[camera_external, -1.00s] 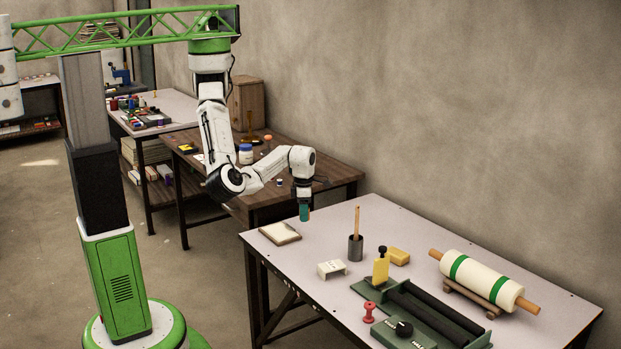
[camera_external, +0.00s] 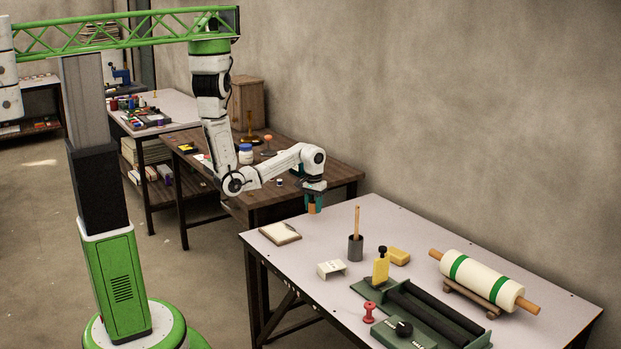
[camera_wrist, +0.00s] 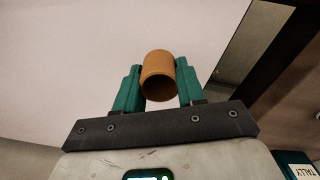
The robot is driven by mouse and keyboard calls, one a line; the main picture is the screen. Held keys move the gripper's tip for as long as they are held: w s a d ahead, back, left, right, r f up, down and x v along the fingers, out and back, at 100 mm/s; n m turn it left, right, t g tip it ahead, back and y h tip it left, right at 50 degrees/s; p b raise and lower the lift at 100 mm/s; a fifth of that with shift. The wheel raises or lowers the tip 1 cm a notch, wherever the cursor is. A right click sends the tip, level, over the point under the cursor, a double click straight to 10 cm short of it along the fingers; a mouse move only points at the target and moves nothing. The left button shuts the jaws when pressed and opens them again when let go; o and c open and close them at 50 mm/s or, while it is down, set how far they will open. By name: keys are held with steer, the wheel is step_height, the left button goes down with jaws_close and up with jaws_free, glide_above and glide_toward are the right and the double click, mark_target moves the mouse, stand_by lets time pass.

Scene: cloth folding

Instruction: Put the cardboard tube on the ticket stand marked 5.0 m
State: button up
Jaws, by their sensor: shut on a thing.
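The cardboard tube (camera_wrist: 158,66) is a short orange-brown hollow cylinder. In the wrist view it sits between the two teal fingers of my gripper (camera_wrist: 160,86), which is shut on it, with its open end towards the camera. In the external view the tube (camera_external: 312,209) hangs below my gripper (camera_external: 313,198), near the far left corner of the pale table. A small white stand with dark marks (camera_external: 332,269) is on that table, to the front and right of my gripper. It may be the ticket stand, but its marking is too small to read.
On the pale table (camera_external: 420,235) are a clipboard (camera_external: 280,233), a cup with a stick (camera_external: 356,247), a yellow block (camera_external: 399,256), a green roller device (camera_external: 420,318), a red spool (camera_external: 369,312) and a large roll (camera_external: 482,280). A wooden table (camera_external: 335,173) stands behind.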

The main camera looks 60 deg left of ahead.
steer(key=w+d+r+m+b, duration=0.2)
steer(key=w+d+r+m, duration=0.3)
steer(key=d, duration=0.3)
steer(key=s+d+r+m+b, duration=0.1)
steer(key=s+d+r, duration=0.2)
steer(key=d, duration=0.2)
steer(key=s+d+r+m, duration=0.1)
steer(key=s+d+r, duration=0.1)
steer(key=d, duration=0.4)
steer(key=s+d+r+m+b, duration=0.2)
steer(key=s+d, duration=0.5)
steer(key=s, duration=0.3)
steer(key=s+m+b, duration=0.2)
steer(key=s, duration=1.5)
steer(key=b, duration=0.6)
glide_above(333, 265)
steer(key=s, duration=0.2)
steer(key=f, duration=0.9)
steer(key=shift+w+a+f, duration=0.1)
steer(key=shift+w+a, duration=0.1)
steer(key=shift+a, duration=0.1)
steer(key=shift+w+d+f, duration=0.1)
steer(key=shift+w+d, duration=0.05)
steer(key=shift+w, duration=0.2)
steer(key=shift+w+d+f, duration=0.2)
steer(key=shift+w+f, duration=0.1)
steer(key=shift+f, duration=1.8)
